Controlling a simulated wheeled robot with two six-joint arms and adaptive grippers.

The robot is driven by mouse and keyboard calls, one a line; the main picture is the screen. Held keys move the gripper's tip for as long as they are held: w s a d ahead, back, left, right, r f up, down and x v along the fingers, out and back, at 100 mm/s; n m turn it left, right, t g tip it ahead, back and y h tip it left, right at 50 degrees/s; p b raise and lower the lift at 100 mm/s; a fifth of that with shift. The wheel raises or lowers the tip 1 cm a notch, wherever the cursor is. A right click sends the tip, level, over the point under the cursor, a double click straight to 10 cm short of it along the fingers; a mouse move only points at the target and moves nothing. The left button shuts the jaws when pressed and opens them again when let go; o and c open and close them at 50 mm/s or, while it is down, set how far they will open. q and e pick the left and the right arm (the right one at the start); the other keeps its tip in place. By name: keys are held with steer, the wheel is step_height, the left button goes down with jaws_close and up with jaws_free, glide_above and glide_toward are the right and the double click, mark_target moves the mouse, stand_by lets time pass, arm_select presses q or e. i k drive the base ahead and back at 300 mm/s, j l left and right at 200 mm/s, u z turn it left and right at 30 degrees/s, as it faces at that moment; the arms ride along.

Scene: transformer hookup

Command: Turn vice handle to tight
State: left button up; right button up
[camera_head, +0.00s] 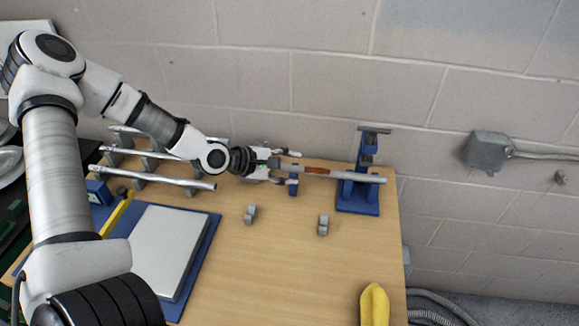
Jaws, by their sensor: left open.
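A blue vice (358,200) stands at the back right of the table. Its grey handle bar (375,130) sits on top, roughly level across the picture. A grey metal rod (345,175) with a reddish-brown band lies level through the vice and reaches left toward my left gripper. My left gripper (290,168) is open around or beside the left part of the rod, left of the vice and well away from the handle. I cannot tell whether its fingers touch the rod. My right gripper is not in view.
Two small grey supports (323,225) stand there. Several metal pipes (165,180) lie on a rack at left. A white-topped blue board (165,250) lies front left, a yellow object (374,305) front right. The brick wall is close behind.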

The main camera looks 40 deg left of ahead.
mark_target(373, 133)
steer(key=k+l, duration=0.85)
